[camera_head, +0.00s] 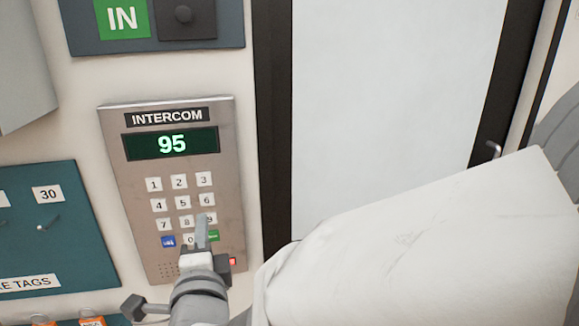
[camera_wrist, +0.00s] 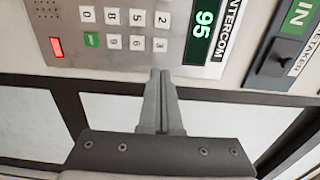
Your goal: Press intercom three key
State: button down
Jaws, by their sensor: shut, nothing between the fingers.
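The intercom (camera_head: 230,190) is a grey metal panel on the wall, and its green display (camera_head: 172,144) reads 95. The three key (camera_head: 204,180) is a small white square at the right end of the top key row. It also shows in the wrist view (camera_wrist: 160,45), where the panel appears turned sideways. My gripper (camera_head: 201,218) is shut and empty. In the head view its fingers overlap the lower right keys, partly hiding the nine and zero keys. In the wrist view the fingertips (camera_wrist: 162,72) appear just below the three key; contact cannot be told.
A green IN sign (camera_head: 122,17) with a dark switch block sits above the intercom. A teal tag board (camera_head: 70,222) is to the left. A dark-framed glass door (camera_head: 390,90) is to the right. A red button (camera_wrist: 57,47) is at the panel's lower corner.

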aim_at(204, 180)
jog(key=p+x, duration=0.3)
jog(key=x, duration=1)
jog(key=shift+a, duration=0.15)
jog(key=shift+w+a+p, duration=0.1)
jog(key=shift+w+p, duration=0.2)
jog(key=shift+w, duration=0.15)
jog(key=shift+f, duration=0.1)
